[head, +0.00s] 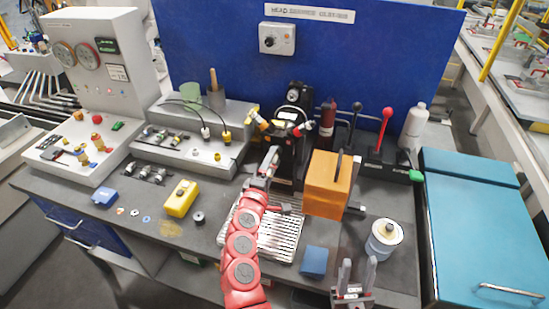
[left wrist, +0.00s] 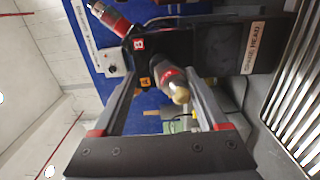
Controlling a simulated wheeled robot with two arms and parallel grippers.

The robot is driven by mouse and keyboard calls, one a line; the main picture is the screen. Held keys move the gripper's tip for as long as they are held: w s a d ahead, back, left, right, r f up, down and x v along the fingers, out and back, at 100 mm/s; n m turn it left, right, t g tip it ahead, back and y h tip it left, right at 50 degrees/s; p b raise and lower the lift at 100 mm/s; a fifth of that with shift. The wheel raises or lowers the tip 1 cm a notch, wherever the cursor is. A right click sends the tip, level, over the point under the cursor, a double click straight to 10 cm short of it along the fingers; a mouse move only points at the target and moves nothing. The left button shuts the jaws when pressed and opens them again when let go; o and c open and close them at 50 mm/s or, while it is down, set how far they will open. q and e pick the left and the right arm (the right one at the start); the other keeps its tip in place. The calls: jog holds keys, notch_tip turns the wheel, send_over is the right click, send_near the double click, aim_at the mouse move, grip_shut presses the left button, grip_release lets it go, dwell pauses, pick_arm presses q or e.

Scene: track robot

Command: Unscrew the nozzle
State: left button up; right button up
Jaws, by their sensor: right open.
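The left wrist view shows a nozzle (left wrist: 178,90) with a brass tip and red collar on a dark head marked A. A second fitting (left wrist: 112,20) with a red collar sits by the mark B. In the head view the dark fixture (head: 287,150) stands at the middle back, its nozzles small there. My left gripper (head: 270,160) is in front of it; in the left wrist view its fingers (left wrist: 166,78) are open on either side of the brass-tipped nozzle, apparently not touching it. My right gripper (head: 357,272) is open and empty at the bottom, fingers up.
An orange block (head: 328,186) stands right of the fixture, and levers with black and red knobs (head: 386,115) are behind it. A slatted metal tray (head: 282,238) lies below my left arm. A blue block (head: 314,261) and a round canister (head: 384,240) are near the front edge.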

pick_arm(q)
jog(key=v, duration=1.6)
jog(key=shift+p, duration=0.45)
jog(key=shift+s+f, duration=0.1)
